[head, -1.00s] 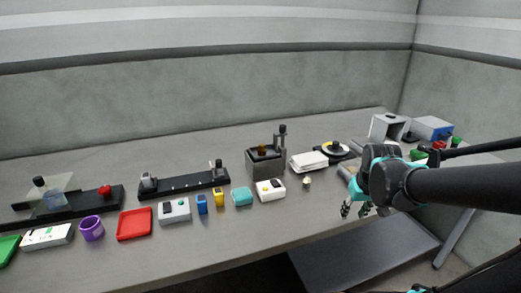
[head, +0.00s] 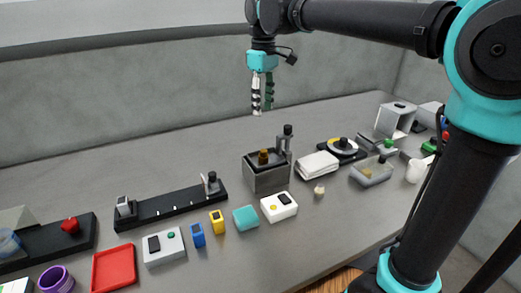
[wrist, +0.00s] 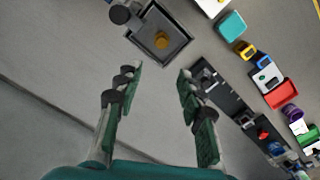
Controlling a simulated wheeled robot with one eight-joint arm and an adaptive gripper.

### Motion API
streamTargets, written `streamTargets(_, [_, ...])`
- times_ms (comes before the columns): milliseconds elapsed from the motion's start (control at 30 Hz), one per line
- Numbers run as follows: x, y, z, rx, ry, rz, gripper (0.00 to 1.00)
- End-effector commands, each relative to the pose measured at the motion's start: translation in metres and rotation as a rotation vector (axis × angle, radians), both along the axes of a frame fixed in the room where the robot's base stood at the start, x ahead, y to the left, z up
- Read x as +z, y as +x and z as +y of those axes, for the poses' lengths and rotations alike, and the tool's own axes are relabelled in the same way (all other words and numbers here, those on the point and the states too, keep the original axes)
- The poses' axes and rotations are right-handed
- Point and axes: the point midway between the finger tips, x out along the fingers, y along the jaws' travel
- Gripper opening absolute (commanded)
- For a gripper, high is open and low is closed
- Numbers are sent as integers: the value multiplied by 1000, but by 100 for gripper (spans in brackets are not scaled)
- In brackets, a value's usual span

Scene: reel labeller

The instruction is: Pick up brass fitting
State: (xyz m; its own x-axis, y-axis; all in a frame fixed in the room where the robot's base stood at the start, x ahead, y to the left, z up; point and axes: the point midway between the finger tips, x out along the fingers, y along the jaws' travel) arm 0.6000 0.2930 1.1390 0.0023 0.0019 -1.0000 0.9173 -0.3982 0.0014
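The brass fitting (head: 263,157) is a small brass-coloured piece standing in the open top of a dark grey box (head: 266,180) near the middle of the table. In the wrist view the brass fitting (wrist: 161,41) lies ahead of the fingertips, inside the box's square rim (wrist: 181,59). My gripper (head: 262,108) hangs above and behind the box, fingers pointing down. In the wrist view my gripper (wrist: 158,70) is open, with nothing between its fingers.
A dark post (head: 287,143) rises at the box's back right side. A white cloth stack (head: 318,165) stands to the right, a black rail fixture (head: 170,206) to the left. A white device (head: 279,206) and teal block (head: 246,217) lie in front. Table behind the box is clear.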

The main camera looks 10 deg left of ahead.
Motion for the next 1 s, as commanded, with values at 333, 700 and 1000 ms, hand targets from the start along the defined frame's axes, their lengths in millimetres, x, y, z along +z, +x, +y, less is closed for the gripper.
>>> streamTargets(333, [-48,-2,2,10,-3,3,39])
streamTargets(700, [-111,-2,2,9,-2,3,39])
streamTargets(1000, [-134,-4,-2,9,-2,3,39])
